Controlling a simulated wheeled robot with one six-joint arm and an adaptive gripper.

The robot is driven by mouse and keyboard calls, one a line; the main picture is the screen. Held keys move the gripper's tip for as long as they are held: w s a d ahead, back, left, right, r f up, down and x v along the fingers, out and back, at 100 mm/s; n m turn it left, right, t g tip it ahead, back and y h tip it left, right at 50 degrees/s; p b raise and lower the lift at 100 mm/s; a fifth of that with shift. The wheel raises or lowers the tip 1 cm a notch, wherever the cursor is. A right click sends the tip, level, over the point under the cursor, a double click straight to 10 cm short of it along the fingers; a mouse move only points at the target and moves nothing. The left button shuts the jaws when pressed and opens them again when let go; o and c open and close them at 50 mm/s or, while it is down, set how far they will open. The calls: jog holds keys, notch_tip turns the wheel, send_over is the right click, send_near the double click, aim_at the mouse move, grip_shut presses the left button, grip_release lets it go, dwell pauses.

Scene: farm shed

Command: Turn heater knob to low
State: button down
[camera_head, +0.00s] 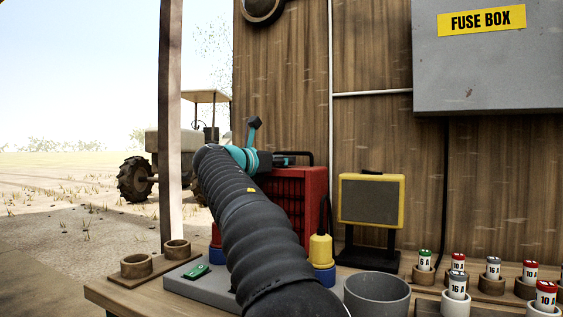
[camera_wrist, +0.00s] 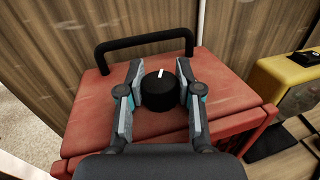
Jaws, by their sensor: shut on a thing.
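The red heater (camera_head: 312,200) stands on the bench behind my arm. In the wrist view its red top (camera_wrist: 85,120) carries a round black knob (camera_wrist: 158,95) with a white pointer mark on top. The mark points away from me, towards the handle, leaning slightly right. My gripper (camera_wrist: 160,84) has one finger on each side of the knob and is shut on it. In the head view my gripper (camera_head: 285,158) is over the heater's top, and the knob cannot be made out there. No setting labels are readable.
A black handle (camera_wrist: 145,45) arches behind the knob. A yellow work lamp (camera_head: 370,203) stands to the heater's right. A grey cup (camera_head: 377,297) and several labelled fuses (camera_head: 458,284) are at the right. A grey fuse box (camera_head: 490,70) hangs on the wooden wall.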

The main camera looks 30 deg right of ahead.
jog(key=n+t+y, duration=0.2)
jog(key=t, duration=0.1)
jog(key=shift+s+r+n, duration=0.1)
jog(key=shift+n, duration=0.2)
jog(key=shift+n+t+y+p, duration=0.6)
jog(key=shift+n+t+y, duration=0.55)
jog(key=shift+t, duration=0.35)
jog(key=c, duration=0.7)
grip_release()
jog(key=shift+c, duration=0.2)
jog(key=v, duration=1.1)
jog(key=shift+s+a, duration=0.25)
jog(key=shift+s, duration=0.05)
